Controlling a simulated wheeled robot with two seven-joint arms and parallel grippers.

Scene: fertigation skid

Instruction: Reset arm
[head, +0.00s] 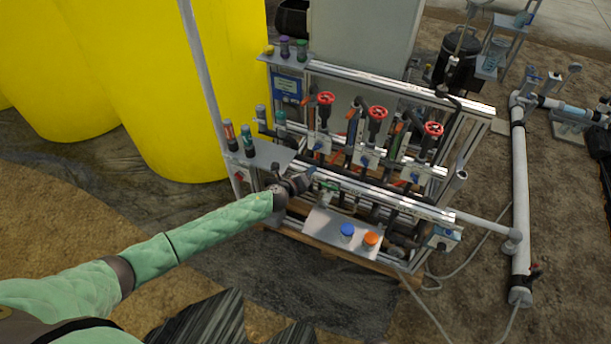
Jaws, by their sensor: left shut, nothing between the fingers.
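My left arm comes in from the lower left in a pale green padded sleeve. My left gripper (302,182) is at the front of the fertigation skid (375,190), beside the small metal shelf on its left. The gripper is small in the picture, and it is shut with nothing seen in it. I cannot tell whether it touches the skid's rail. My right gripper is not in the picture.
The skid carries several red handwheels (377,112) and a front plate (330,228) with a blue cap (347,230) and an orange cap (371,239). Yellow tanks (160,80) stand behind left. A grey pipe (520,190) stands right. Floor at lower left is open.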

